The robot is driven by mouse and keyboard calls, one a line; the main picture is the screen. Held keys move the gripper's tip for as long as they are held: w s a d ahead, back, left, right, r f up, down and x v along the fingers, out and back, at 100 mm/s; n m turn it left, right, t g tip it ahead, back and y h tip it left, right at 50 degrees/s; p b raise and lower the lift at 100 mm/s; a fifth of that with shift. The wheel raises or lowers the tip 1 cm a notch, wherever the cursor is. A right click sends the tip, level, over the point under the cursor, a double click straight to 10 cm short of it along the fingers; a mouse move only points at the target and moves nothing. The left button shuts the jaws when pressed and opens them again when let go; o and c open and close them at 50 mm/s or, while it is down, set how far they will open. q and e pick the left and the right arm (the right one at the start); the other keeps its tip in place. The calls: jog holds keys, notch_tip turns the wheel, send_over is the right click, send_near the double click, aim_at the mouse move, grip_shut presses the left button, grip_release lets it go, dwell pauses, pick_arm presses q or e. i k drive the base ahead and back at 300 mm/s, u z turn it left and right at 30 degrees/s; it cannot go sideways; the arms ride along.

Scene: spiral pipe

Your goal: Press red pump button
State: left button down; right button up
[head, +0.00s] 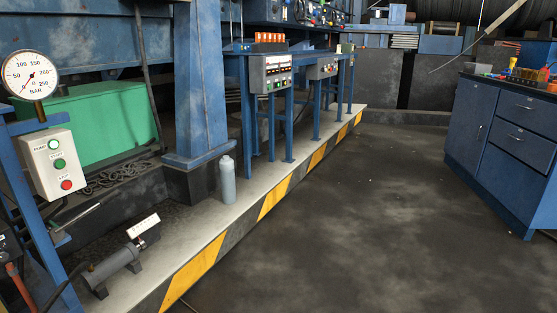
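A pale control box (54,163) is fixed to a blue frame at the left of the head view. Small labels sit above the buttons; the top one seems to read "PUMP". A round pressure gauge (30,75) marked BAR stands just above the box. Neither of my grippers is in view, and nothing covers the red button.
A raised ledge with a yellow and black striped edge (273,196) runs diagonally away. A blue cabinet (500,145) is at the right. The dark floor (350,220) between is clear.

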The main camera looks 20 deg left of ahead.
aim_at(67, 186)
jog(key=u, duration=0.95)
jog(key=i, duration=0.8)
jog(key=u, duration=0.65)
jog(key=i, duration=0.5)
jog(key=u, duration=0.05)
